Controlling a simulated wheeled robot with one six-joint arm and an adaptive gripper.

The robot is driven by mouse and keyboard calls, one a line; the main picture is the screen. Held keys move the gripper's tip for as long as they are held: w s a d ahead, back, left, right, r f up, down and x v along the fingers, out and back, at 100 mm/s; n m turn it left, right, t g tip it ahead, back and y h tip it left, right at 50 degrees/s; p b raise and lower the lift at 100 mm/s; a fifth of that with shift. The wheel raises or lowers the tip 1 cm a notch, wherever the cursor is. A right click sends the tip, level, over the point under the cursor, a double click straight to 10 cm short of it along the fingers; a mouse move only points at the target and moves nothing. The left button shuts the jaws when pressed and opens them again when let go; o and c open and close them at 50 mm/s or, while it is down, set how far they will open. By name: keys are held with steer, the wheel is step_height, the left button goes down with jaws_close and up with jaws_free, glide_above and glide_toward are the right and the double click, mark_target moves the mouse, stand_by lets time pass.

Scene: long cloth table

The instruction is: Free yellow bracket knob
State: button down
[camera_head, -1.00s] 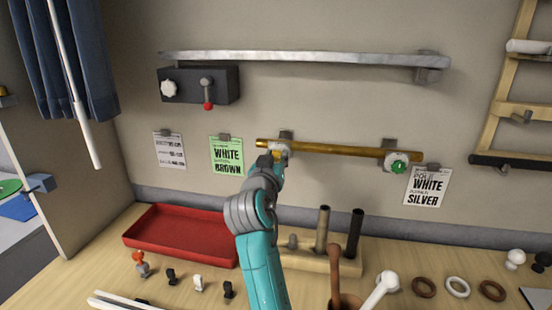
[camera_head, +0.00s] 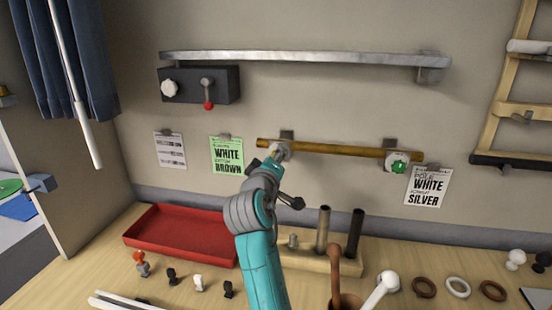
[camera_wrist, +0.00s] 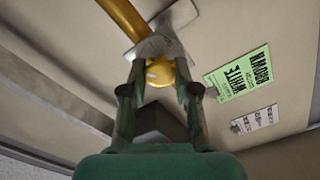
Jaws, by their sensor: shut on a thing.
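A brass-coloured pole (camera_head: 335,148) hangs on the wall between two brackets. The yellow knob (camera_wrist: 160,75) sits at the left bracket (camera_head: 287,135), which also shows as a pale plate behind the knob in the wrist view. My gripper (camera_wrist: 160,66) is shut on the yellow knob, with one finger on each side of it. In the head view my gripper (camera_head: 276,157) reaches up to the pole's left part and mostly hides the knob. The right bracket (camera_head: 391,145) carries a green knob (camera_head: 398,166).
A green card (camera_head: 226,155) and a white card (camera_head: 170,150) hang left of my gripper; another white card (camera_head: 428,187) hangs right. A silver rail (camera_head: 305,58) runs above. Below are a red tray (camera_head: 180,240), a wooden block with upright tubes (camera_head: 305,262) and several small parts.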

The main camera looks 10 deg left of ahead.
steer(key=shift+f+n, duration=0.1)
steer(key=shift+n, duration=4.1)
steer(key=c, duration=0.8)
jaws_free()
steer(key=shift+c, duration=0.2)
steer(key=s, duration=1.2)
steer(key=shift+a, duration=0.25)
